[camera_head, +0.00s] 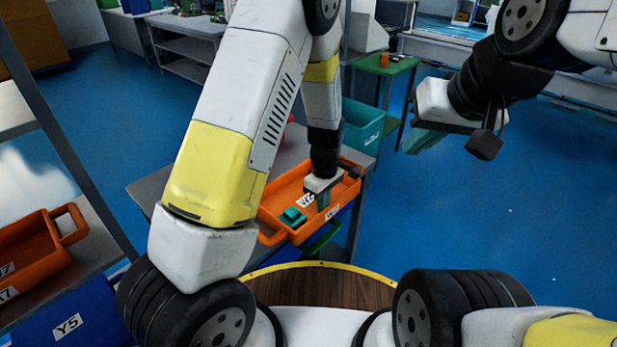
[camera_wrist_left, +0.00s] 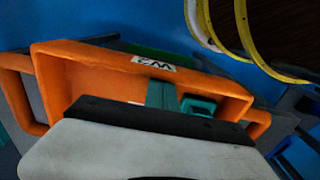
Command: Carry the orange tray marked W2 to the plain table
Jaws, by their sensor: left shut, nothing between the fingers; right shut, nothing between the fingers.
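The orange tray marked W2 (camera_head: 268,208) sits on a grey table (camera_head: 148,190), with a small green block (camera_head: 293,216) inside it. In the left wrist view the tray (camera_wrist_left: 75,60) shows its W2 label upside down on the rim side, and the green block (camera_wrist_left: 198,107) lies near it. My left gripper (camera_head: 323,203) points down into the tray, shut and empty, beside the green block. My left arm hides part of the tray and table. My right gripper (camera_head: 424,140) is shut and empty, out over the floor to the right. I cannot tell which table is the plain one.
Another orange tray (camera_head: 28,250) rests on a shelf at the left, above a blue bin marked Y5 (camera_head: 80,322). A teal bin (camera_head: 362,130) stands behind the W2 tray. A green-topped table (camera_head: 392,66) is further back. Blue floor at the right is clear.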

